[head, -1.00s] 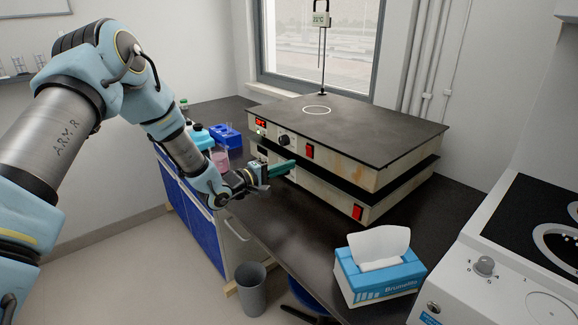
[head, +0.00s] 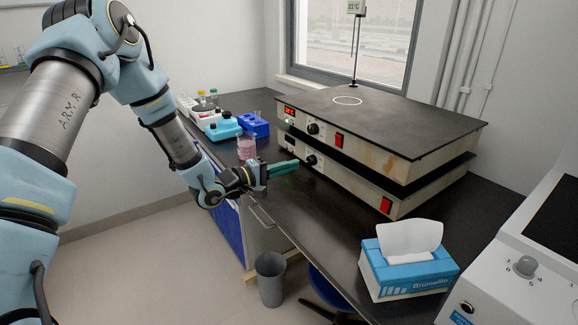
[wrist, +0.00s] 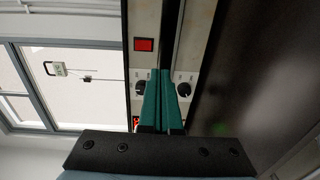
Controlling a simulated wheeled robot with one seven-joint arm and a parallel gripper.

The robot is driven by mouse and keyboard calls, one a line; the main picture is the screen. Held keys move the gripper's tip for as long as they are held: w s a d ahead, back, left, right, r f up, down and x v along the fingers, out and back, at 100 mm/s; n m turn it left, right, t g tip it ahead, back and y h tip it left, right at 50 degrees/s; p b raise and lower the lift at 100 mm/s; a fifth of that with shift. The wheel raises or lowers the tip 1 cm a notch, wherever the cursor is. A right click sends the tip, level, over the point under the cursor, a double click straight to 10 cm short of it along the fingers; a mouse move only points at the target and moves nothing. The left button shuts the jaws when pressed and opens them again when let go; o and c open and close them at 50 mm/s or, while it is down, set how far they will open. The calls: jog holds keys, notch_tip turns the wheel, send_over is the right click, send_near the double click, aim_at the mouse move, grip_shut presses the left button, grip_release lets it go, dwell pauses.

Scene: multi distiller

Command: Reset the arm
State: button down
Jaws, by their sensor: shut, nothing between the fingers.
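My gripper (head: 297,167) has green fingers and reaches to the right over the dark bench, in front of the stacked hot plates (head: 372,140). The fingers are together and empty. In the wrist view the green fingertips (wrist: 166,75) point at the front panel of the hot plates (wrist: 146,20), between two black knobs. I cannot tell whether the fingertips touch the panel. My arm comes down from the upper left and is bent.
A beaker of pink liquid (head: 246,148) stands left of my gripper, near a blue rack (head: 254,127). A tissue box (head: 410,272) sits on the bench at the lower right. A grey bin (head: 271,280) stands on the floor. A thermometer stand (head: 355,50) rises behind the hot plates.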

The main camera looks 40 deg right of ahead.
jog(key=w+a+t+y, duration=0.45)
jog(key=w+a, duration=0.25)
jog(key=a, duration=0.4)
jog(key=w+a+t+y, duration=0.3)
jog(key=w+a+y, duration=0.3)
jog(key=a, duration=0.4)
jog(key=s+a+r+g+y, duration=0.1)
jog(key=s+a+r+y, duration=0.15)
jog(key=a, duration=0.85)
jog(key=s+a+r+g+y, duration=0.1)
jog(key=s+a+y, duration=0.15)
jog(key=a, duration=0.85)
jog(key=s+a+r+g+y, duration=0.1)
jog(key=s+a+g, duration=0.1)
jog(key=s+a, duration=0.5)
jog(key=shift+s+r+g+y, duration=0.15)
jog(key=shift+s+g+y, duration=0.2)
jog(key=shift+s, duration=0.9)
jog(key=shift+d, duration=0.1)
